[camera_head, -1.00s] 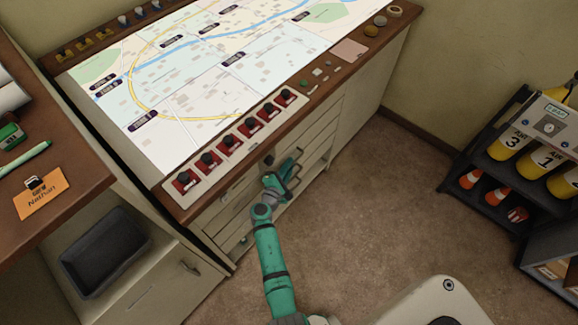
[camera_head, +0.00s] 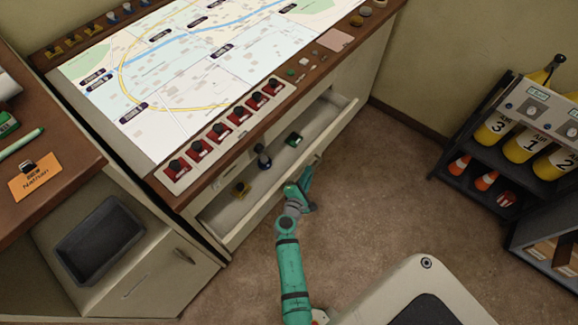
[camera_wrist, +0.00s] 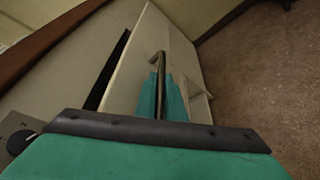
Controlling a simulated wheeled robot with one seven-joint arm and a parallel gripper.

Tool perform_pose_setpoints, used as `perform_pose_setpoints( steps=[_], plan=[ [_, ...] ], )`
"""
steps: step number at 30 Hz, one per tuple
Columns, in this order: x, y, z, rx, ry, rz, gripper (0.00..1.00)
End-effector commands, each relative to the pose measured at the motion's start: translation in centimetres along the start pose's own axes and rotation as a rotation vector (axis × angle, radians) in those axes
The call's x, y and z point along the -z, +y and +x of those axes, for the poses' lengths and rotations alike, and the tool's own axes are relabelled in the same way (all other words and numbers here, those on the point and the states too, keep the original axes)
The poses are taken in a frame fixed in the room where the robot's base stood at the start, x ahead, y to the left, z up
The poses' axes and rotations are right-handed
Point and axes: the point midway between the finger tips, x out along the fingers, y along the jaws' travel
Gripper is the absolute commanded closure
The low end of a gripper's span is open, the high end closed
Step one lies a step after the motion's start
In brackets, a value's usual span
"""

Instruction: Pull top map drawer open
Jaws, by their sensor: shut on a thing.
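The top map drawer (camera_head: 240,232) is pulled out from the cabinet below the map console, and its inside shows in the head view. My gripper (camera_head: 306,184) is at the drawer's front. In the wrist view its teal fingers (camera_wrist: 162,100) are shut on the drawer's bar handle (camera_wrist: 160,68).
The map console (camera_head: 200,60) with a row of red switches (camera_head: 219,130) overhangs the drawer. A wooden desk (camera_head: 70,180) stands left, with a grey tray (camera_head: 98,240) below it. A dark rack (camera_head: 470,165) of yellow cylinders stands right. Carpet between is clear.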

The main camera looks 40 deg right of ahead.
Motion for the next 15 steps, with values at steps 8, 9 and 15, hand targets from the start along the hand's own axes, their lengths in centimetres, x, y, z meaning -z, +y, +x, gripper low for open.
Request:
perform_pose_setpoints(
  steps=[8,9,15],
  plan=[
    [-6.2,-4.4,-2.3,0.005,-0.01,0.001,1.0],
    [-7.0,-5.0,-2.7,0.005,-0.01,0.0,1.0],
    [-10.2,-7.2,-3.9,0.005,-0.01,0.0,1.0]
  ],
)
